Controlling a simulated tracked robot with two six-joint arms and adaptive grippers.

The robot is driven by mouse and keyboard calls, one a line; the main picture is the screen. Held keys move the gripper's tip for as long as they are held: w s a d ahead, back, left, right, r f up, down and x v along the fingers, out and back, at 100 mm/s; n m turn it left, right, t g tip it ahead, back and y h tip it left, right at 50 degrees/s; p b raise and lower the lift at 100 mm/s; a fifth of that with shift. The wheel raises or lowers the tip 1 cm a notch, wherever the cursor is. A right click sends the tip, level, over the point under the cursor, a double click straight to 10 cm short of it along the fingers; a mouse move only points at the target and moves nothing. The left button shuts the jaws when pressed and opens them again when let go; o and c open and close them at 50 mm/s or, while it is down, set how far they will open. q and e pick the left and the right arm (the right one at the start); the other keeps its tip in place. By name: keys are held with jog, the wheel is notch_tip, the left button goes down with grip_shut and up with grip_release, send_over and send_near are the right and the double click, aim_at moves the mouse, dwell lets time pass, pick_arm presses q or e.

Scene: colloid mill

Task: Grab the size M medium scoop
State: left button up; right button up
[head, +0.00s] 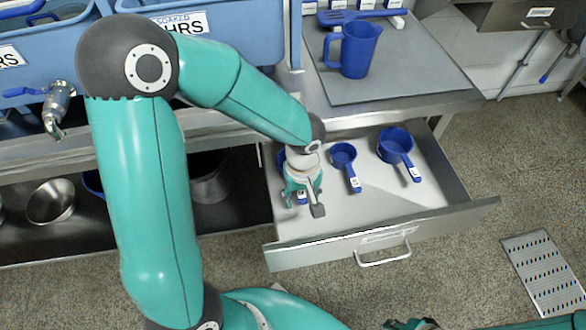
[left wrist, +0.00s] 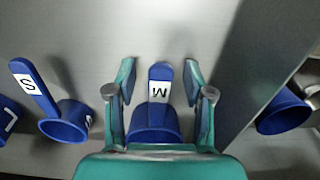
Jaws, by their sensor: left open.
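The blue medium scoop, labelled M (left wrist: 157,115), lies in the open drawer (head: 380,215). In the left wrist view its handle is between the two fingers of my left gripper (left wrist: 159,72), with a gap on each side. In the head view my left gripper (head: 304,197) is open over the left part of the drawer and hides most of this scoop. Part of my right gripper (head: 410,324) shows at the bottom edge of the head view; its fingers are too cut off to judge.
The small blue scoop, labelled S (head: 343,155), lies right of my left gripper, and the large scoop (head: 396,145) farther right. The drawer's left wall (left wrist: 235,75) is close beside the gripper. A blue jug (head: 358,50) stands on the counter above.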

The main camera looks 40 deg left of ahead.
pick_arm(q)
grip_shut()
jog(key=shift+r, duration=0.2)
dwell(0.3)
